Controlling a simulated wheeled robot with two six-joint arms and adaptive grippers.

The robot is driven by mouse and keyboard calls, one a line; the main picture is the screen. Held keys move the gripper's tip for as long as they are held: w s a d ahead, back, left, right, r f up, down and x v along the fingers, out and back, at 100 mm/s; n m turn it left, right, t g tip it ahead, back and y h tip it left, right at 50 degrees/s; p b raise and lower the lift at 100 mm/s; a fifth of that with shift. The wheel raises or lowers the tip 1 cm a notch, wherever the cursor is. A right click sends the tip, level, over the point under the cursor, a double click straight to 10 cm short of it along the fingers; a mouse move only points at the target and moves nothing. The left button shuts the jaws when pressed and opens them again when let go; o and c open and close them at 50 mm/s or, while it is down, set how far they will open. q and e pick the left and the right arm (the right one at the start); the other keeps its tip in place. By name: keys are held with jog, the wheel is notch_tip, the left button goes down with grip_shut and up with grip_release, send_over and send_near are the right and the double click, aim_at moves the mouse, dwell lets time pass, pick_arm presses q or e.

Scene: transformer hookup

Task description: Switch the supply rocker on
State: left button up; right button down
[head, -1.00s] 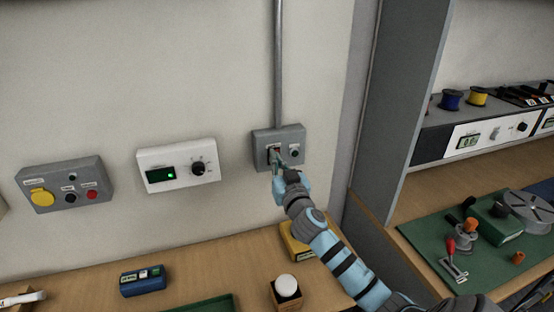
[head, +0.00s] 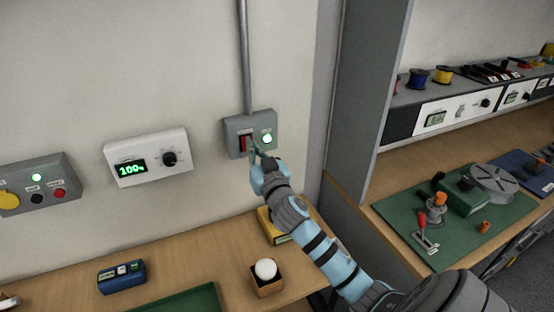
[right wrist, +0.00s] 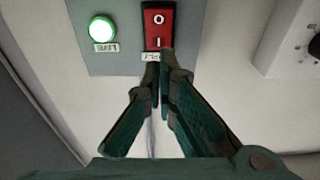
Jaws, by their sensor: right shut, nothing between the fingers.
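The supply box (head: 233,124) is a grey box on the wall under a vertical conduit. It carries a red rocker (head: 245,144) and a round lamp (head: 267,139) that glows green-white. In the right wrist view the rocker (right wrist: 159,22) shows red with O and I marks, and the lamp (right wrist: 102,30) beside it is lit above a label. My right gripper (head: 256,153) is shut and empty, at the rocker's lower end. In the right wrist view its fingertips (right wrist: 158,72) lie just below or against the I end; contact is unclear. My left gripper is not in view.
A white dial box (head: 146,157) reading 100 is left of the supply box. A grey panel (head: 38,184) with a lit green lamp is further left. Below, a bench holds a blue box (head: 121,276), a white ball on a wooden block (head: 267,281) and a yellow box (head: 270,226).

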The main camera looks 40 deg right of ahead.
pick_arm(q)
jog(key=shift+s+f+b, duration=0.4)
jog(key=shift+b, duration=0.3)
pick_arm(e)
jog(key=s+a+r, duration=0.1)
jog(key=s+a, duration=0.2)
jog(key=s, duration=0.7)
jog(key=shift+a+r, duration=0.2)
jog(key=shift+r, duration=0.2)
jog(key=shift+s, duration=0.15)
